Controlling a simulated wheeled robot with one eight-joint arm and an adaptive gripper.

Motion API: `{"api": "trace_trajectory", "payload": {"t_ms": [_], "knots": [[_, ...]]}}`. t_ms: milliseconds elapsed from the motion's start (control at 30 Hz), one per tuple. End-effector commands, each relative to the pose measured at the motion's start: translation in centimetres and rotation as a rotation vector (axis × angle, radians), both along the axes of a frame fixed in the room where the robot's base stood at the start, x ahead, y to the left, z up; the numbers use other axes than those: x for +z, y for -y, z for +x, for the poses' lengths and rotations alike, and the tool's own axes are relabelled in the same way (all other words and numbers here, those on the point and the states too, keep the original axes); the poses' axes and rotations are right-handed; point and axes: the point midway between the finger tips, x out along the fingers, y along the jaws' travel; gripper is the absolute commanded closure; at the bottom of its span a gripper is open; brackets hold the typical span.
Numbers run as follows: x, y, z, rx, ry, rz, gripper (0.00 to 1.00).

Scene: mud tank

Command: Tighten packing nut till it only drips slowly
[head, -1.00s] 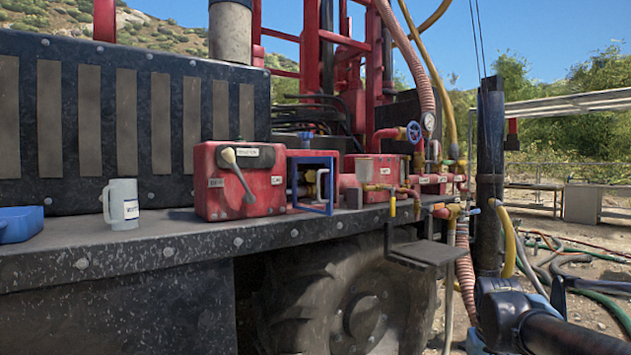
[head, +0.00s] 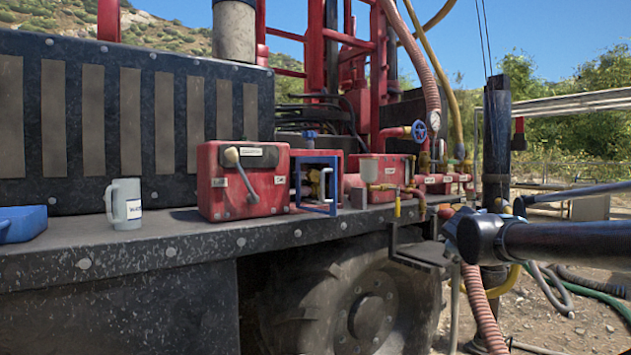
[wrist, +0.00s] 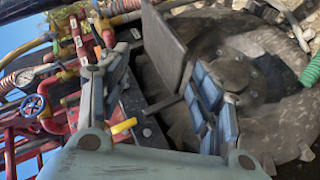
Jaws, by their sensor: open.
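In the head view a red housing with a blue-framed opening (head: 316,184) sits on the deck, with brass fittings and a pale handle inside it. I cannot pick out the packing nut or any drip for sure at this size. My gripper is open and empty in the wrist view (wrist: 165,88), its two fingers spread wide apart, with a dark plate (wrist: 165,45) and the wheel (wrist: 250,70) beyond them. In the head view my arm reaches in from the right and covers the brass valve area at the deck's corner. The gripper's fingers are hard to make out there.
A red lever box (head: 243,180), a grey mug (head: 125,203) and a blue tray (head: 22,223) stand on the deck (head: 200,238). A blue handwheel (head: 418,131), pipes and hoses (head: 486,318) crowd the right end. Open ground lies at right.

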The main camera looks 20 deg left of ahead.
Motion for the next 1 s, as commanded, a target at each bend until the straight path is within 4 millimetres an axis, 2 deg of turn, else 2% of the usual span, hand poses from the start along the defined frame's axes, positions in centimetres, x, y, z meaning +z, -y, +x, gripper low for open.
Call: {"api": "trace_trajectory", "payload": {"t_ms": [33,67,100,167,200,300,367,400,500,633,767,1000], "knots": [[3.3,-2.8,2.2,0.105,0.077,-0.086,0.41],[5.1,-4.5,3.3,0.168,0.124,-0.141,0.41],[7.4,-7.0,4.5,0.254,0.187,-0.214,0.41],[10.6,-11.1,5.8,0.384,0.279,-0.322,0.41],[12.5,-13.9,6.4,0.472,0.340,-0.395,0.41],[16.0,-20.7,6.8,0.685,0.474,-0.560,0.41],[17.5,-24.4,6.5,0.795,0.548,-0.646,0.41],[18.3,-26.8,6.0,0.858,0.595,-0.694,0.41],[19.1,-31.6,4.7,0.994,0.682,-0.798,0.41],[19.3,-34.7,3.5,1.099,0.742,-0.877,0.41],[19.3,-35.9,3.2,1.133,0.761,-0.902,0.41],[19.3,-37.6,4.7,1.133,0.761,-0.902,0.41]]}}
